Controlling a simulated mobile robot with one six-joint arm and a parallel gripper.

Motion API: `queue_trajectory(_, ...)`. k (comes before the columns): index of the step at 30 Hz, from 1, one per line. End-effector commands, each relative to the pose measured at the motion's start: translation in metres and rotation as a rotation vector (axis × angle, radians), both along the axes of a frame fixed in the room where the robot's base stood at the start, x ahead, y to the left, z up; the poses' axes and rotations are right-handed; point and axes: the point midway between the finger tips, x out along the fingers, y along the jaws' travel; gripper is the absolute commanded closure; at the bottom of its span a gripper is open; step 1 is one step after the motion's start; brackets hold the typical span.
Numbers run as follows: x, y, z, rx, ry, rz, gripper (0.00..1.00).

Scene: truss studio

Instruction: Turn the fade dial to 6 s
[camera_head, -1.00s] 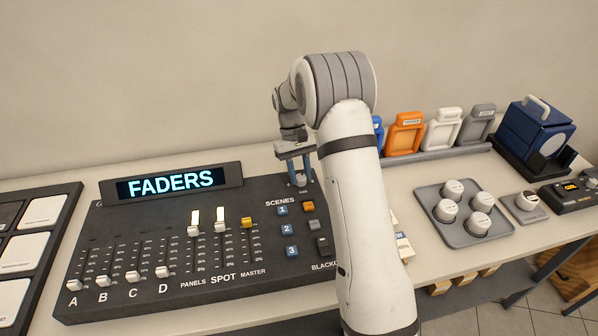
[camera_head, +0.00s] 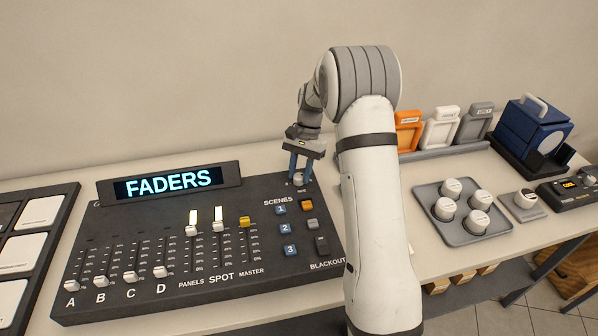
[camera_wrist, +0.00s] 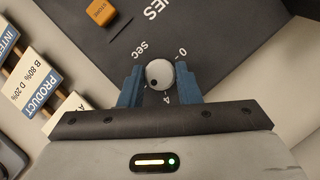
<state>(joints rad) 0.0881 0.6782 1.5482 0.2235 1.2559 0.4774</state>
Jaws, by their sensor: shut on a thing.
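The fade dial (camera_wrist: 161,73) is a small round light knob with a dark dot near its lower left edge in the wrist view. A "0" shows at its upper right, a "4" below it and "sec" at its upper left; other marks are hidden. My gripper (camera_wrist: 160,70) is shut on the dial, one blue finger on each side. In the head view the dial (camera_head: 298,180) is at the far right corner of the fader console (camera_head: 110,225), partly hidden by the fingers of my gripper (camera_head: 300,177).
The scene buttons (camera_head: 281,210) lie just in front of the dial. The FADERS display (camera_head: 168,184) stands at the console's left back. Several white knobs lie on a grey tray (camera_head: 440,228) to the right, with coloured holders (camera_head: 440,128) behind.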

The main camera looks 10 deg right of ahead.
Motion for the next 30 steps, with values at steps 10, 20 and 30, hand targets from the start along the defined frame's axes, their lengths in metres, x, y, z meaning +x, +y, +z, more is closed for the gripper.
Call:
queue_trajectory(10,0.0,-0.001,0.0002,0.0,-0.003,-0.116,0.93)
queue_trajectory(20,0.0,-0.0009,0.0002,0.0,-0.003,-0.132,0.93)
queue_trajectory(30,-0.0002,-0.0011,0.0001,0.0,-0.002,-0.13,0.55)
